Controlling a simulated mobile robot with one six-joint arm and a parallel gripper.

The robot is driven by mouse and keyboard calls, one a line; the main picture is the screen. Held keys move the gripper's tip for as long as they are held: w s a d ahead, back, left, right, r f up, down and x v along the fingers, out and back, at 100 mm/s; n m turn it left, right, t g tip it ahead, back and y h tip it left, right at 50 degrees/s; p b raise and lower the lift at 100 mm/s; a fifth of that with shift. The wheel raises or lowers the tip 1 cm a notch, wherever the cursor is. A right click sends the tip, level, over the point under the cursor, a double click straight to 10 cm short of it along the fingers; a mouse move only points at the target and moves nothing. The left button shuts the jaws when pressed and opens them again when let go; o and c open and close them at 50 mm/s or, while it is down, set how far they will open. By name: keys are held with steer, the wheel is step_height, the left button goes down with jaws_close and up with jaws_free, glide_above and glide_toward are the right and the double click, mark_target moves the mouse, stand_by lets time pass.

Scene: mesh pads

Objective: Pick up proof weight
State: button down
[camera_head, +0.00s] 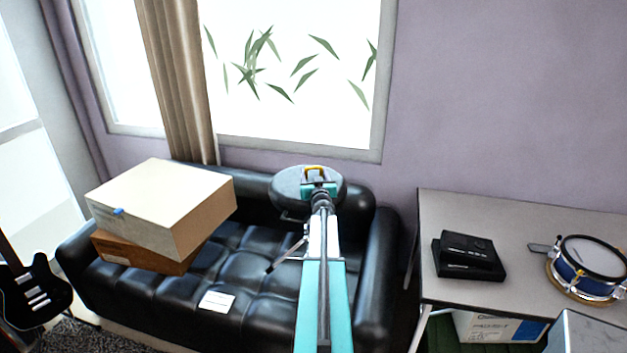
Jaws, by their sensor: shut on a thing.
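My gripper (318,181) is at the end of my teal arm, in front of the sofa's backrest in the head view. A dark grey, rounded, wide object (288,190), which I take to be the proof weight, shows around the gripper's end. The gripper is shut on it. A small yellow bracket-like part (315,169) shows at the tip; I cannot tell whether it belongs to the gripper or the weight. The fingers and the grip points are mostly hidden. Whether the object is clear of the sofa is hard to tell.
A black leather sofa (255,240) carries two stacked boxes (160,205) and a white card (216,301). To the right, a grey table (520,222) holds a black device (468,255) and a snare drum (590,268). A guitar (35,293) stands at left.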

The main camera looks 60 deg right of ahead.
mark_target(314, 167)
steer(key=shift+r, duration=0.2)
steer(key=shift+r+p, duration=0.4)
steer(key=shift+r, duration=1.25)
steer(key=shift+s+a+r, duration=0.1)
steer(key=shift+s+a, duration=0.05)
steer(key=shift+a, duration=0.1)
steer(key=w+a+r+b+v, duration=0.1)
steer(key=v, duration=1.4)
steer(key=shift+r, duration=0.15)
steer(key=shift+a, duration=0.1)
steer(key=shift+a, duration=0.1)
